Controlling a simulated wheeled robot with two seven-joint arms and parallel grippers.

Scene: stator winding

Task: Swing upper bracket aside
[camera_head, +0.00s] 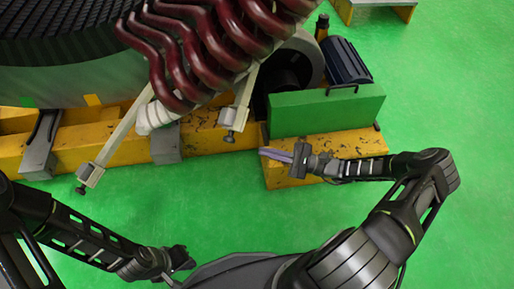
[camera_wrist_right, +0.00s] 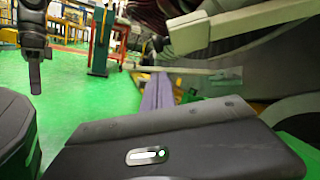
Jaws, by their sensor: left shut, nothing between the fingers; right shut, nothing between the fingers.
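Two pale bracket bars hang below the dark red coils in the head view. The longer left bar (camera_head: 121,137) slants down to a bolted end; the shorter right bar (camera_head: 241,103) ends in a bolt above the yellow base. I cannot tell which is the upper bracket. My right gripper (camera_head: 266,153) is shut and empty, its purple fingers pointing left, below and right of the shorter bar and apart from it. The fingers also show in the right wrist view (camera_wrist_right: 157,92), near a pale bar (camera_wrist_right: 200,72). My left gripper (camera_head: 186,259) is shut and empty, low in the head view, away from both bars.
The dark red coils (camera_head: 180,55) and the large ribbed stator (camera_head: 60,25) fill the upper left. A green box (camera_head: 325,110) and a dark blue motor (camera_head: 344,62) stand behind my right gripper. The yellow base (camera_head: 215,135) runs below. Green floor (camera_head: 450,100) is clear at right.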

